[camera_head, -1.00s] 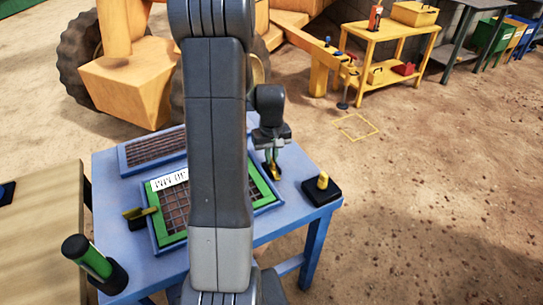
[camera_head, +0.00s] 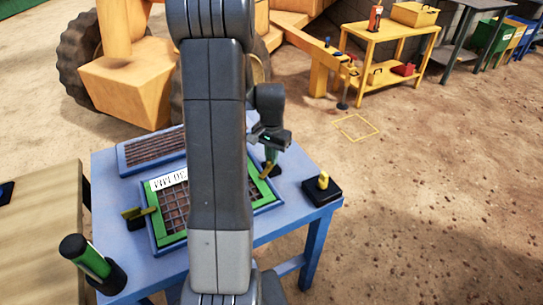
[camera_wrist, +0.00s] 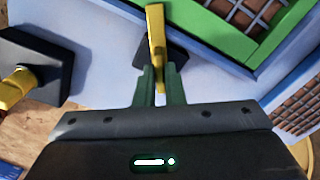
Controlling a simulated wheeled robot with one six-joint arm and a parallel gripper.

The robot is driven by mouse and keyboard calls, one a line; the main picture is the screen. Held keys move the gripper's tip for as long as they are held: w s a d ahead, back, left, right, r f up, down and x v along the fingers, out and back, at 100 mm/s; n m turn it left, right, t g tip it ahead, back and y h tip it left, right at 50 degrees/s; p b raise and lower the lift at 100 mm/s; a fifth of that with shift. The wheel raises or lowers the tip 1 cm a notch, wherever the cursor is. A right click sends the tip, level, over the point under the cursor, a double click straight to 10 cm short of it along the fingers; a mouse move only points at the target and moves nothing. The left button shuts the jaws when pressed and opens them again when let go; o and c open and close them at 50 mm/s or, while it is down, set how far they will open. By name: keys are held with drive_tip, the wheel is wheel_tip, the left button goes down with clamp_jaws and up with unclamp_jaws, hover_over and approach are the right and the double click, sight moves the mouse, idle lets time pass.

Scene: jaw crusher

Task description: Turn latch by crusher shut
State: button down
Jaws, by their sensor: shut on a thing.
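A yellow latch (camera_head: 266,170) on a dark base stands at the right edge of the green-framed screen (camera_head: 157,217) on the blue table. My gripper (camera_head: 271,153) reaches down to it from above. In the wrist view, its green fingers (camera_wrist: 160,84) are shut on the near part of the yellow latch (camera_wrist: 156,34). The latch's far end points toward the green frame (camera_wrist: 222,36). A second yellow latch (camera_head: 138,212) sits at the screen's left edge. My arm hides the middle of the screen.
A separate yellow handle on a black base (camera_head: 322,187) stands near the table's right corner, close to my gripper. Another mesh tray (camera_head: 150,148) lies behind. A green cylinder (camera_head: 92,260) stands at front left. Open ground lies to the right.

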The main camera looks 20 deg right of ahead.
drive_tip(key=m, duration=0.6)
drive_tip(key=shift+m, duration=0.3)
idle(0.4)
drive_tip(key=c, duration=1.5)
unclamp_jaws()
wheel_tip(320, 180, up, 14)
drive_tip(key=shift+f, duration=0.1)
